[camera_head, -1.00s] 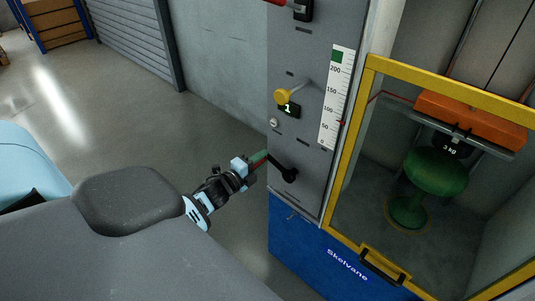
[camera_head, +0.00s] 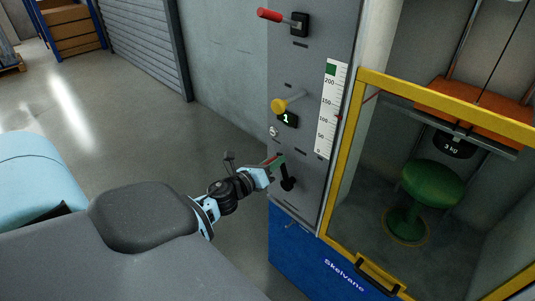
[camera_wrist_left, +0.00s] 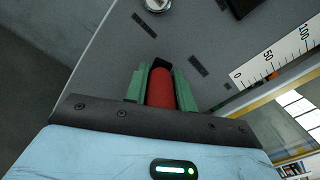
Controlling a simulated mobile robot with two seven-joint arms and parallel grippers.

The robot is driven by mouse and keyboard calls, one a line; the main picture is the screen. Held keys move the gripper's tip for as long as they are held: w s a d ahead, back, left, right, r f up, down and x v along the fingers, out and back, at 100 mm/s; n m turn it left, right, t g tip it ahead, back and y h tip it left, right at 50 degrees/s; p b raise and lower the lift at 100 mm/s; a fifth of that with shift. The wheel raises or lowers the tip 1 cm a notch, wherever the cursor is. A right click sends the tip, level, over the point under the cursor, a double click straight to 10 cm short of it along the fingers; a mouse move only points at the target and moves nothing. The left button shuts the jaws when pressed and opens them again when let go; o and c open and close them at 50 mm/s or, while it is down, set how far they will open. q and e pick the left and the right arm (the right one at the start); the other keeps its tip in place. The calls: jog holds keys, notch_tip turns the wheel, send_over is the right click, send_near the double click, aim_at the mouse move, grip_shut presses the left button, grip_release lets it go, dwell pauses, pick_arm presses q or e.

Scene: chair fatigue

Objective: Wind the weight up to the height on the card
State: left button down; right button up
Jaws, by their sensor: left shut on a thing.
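My left gripper (camera_head: 272,166) is shut on the red crank grip (camera_wrist_left: 161,88), with a green finger on each side. The black crank arm (camera_head: 285,174) points up from its hub on the grey panel. The dark 3 kg weight (camera_head: 453,147) hangs under the orange crosshead (camera_head: 452,97), apart from and above the green stool (camera_head: 432,182). The white height scale (camera_head: 327,118) runs from 0 to 200; a red pointer (camera_head: 339,117) stands at roughly 100. No card with a readable height shows. My right gripper is not in view.
A red-handled lever (camera_head: 270,15) sticks out higher up. The yellow-framed guard (camera_head: 345,160) stands right of the panel. Floor left of the machine is clear.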

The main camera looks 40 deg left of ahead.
pick_arm(q)
jog(key=shift+d+r+m, duration=0.3)
jog(key=shift+d+m, duration=0.2)
jog(key=shift+d, duration=0.05)
jog(key=shift+d+r+m, duration=0.3)
jog(key=shift+d+m, duration=0.9)
jog(key=shift+d+f+m, duration=0.15)
jog(key=shift+d+m, duration=0.6)
jog(key=shift+m, duration=0.05)
jog(key=shift+s+d+f+m, duration=0.1)
jog(key=shift+d+f+m, duration=0.05)
jog(key=shift+d+m, duration=0.25)
jog(key=c, duration=1.5)
grip_release()
jog(key=shift+f, duration=0.1)
jog(key=o, duration=0.3)
jog(key=shift+d, duration=0.15)
jog(key=shift+a, duration=0.25)
